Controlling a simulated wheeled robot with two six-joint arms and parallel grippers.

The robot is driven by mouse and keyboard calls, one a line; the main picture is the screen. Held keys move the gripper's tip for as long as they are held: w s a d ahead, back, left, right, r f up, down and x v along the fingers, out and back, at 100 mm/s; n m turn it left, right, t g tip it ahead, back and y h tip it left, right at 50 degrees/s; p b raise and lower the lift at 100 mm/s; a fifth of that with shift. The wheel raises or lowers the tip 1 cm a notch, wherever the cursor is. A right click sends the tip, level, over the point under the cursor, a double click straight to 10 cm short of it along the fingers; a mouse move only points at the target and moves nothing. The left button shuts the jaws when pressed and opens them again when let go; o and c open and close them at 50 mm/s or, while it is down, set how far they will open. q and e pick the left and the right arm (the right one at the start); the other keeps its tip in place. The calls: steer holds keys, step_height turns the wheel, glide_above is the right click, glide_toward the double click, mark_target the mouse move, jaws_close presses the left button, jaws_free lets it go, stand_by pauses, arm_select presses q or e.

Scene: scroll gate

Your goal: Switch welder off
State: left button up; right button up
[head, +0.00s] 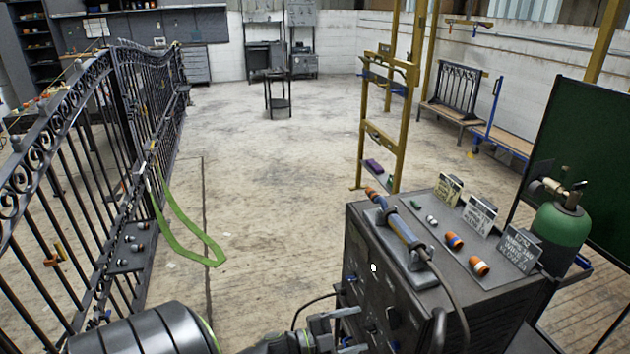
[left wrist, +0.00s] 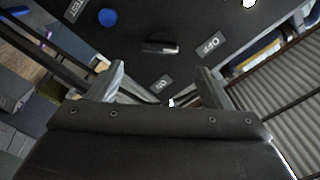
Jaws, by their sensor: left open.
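The welder (head: 375,285) is a black box at the lower right in the head view, with a torch (head: 405,235) lying in a cradle on top. Its dark panel (left wrist: 130,25) fills the upper part of the left wrist view. A small dark switch (left wrist: 158,47) with a pale right end sits there, between an OFF label (left wrist: 211,43) and a smaller label (left wrist: 163,83). My left gripper (head: 345,328) is open in front of the welder's panel. It also shows in the left wrist view (left wrist: 162,85), its fingers below the switch, apparently empty. My right gripper is out of view.
A black scroll gate (head: 125,90) with a green strap (head: 185,232) stands at the left. A green gas cylinder (head: 562,225) stands behind the welder, beside a dark green screen (head: 590,150). A blue knob (left wrist: 107,17) is on the panel.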

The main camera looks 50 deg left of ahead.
arm_select(q)
steer(key=b+v, duration=0.2)
steer(key=v, duration=0.7)
steer(key=shift+s, duration=0.4)
steer(key=shift+a+f, duration=0.1)
steer(key=shift+a, duration=0.1)
